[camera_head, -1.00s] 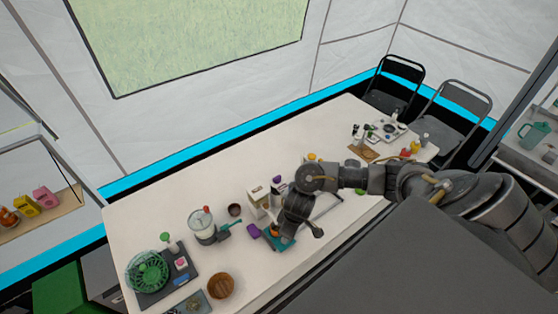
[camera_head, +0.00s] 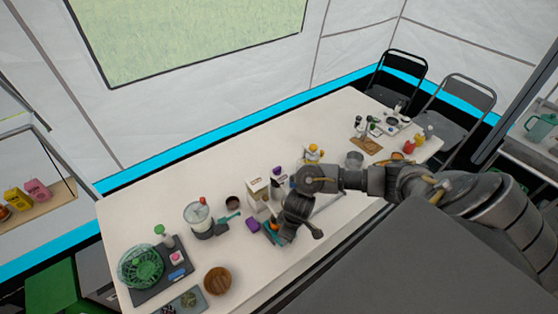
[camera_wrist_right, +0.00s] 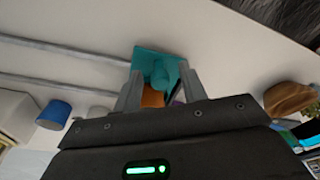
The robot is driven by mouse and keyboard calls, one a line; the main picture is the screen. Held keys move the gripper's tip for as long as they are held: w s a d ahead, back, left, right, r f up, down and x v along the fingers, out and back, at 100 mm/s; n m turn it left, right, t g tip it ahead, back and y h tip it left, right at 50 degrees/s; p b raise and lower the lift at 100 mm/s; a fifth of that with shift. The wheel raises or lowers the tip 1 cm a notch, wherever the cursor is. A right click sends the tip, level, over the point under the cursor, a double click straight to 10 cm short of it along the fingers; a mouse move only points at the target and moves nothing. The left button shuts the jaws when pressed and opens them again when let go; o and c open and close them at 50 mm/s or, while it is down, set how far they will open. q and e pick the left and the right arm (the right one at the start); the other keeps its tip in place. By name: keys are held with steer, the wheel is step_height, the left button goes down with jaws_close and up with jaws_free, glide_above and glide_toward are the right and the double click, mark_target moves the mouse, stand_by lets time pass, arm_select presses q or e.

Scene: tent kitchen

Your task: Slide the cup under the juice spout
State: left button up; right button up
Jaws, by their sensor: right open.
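My right gripper (camera_head: 274,234) hangs low over the table's front part, fingers pointing down. In the right wrist view its open fingers (camera_wrist_right: 158,84) stand either side of a teal piece (camera_wrist_right: 165,62) with a flat plate and a rounded stub. An orange block (camera_wrist_right: 152,97) shows between the fingers; contact is unclear. The teal and orange also show under the gripper in the head view. A clear jug-like appliance (camera_head: 199,216) with a red top stands to the left. A small dark cup (camera_head: 233,202) stands beside it. No juice spout can be told for certain. My left gripper is out of view.
A white carton-like box (camera_head: 257,194) and a purple block (camera_head: 252,225) stand close to the gripper. A green fan (camera_head: 140,266) and wooden bowl (camera_head: 217,281) lie left. A clear container (camera_head: 355,159) stands beyond my arm. The table's back-left strip is clear.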

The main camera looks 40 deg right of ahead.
steer(key=c, duration=0.8)
steer(key=shift+o, duration=0.2)
steer(key=shift+s+d+b, duration=0.15)
steer(key=shift+d+b, duration=0.2)
steer(key=shift+d, duration=3.3)
steer(key=shift+s+d+b, duration=0.1)
steer(key=shift+d+b, duration=0.25)
steer(key=shift+d, duration=3.25)
steer(key=shift+d+f+b, duration=0.1)
steer(key=shift+d+b, duration=0.5)
steer(key=shift+d, duration=2.2)
steer(key=shift+s+d+b, duration=0.1)
steer(key=shift+d+b, duration=0.6)
steer(key=shift+d, duration=2)
steer(key=o, duration=0.8)
steer(key=shift+c, duration=0.2)
steer(key=shift+r, duration=0.2)
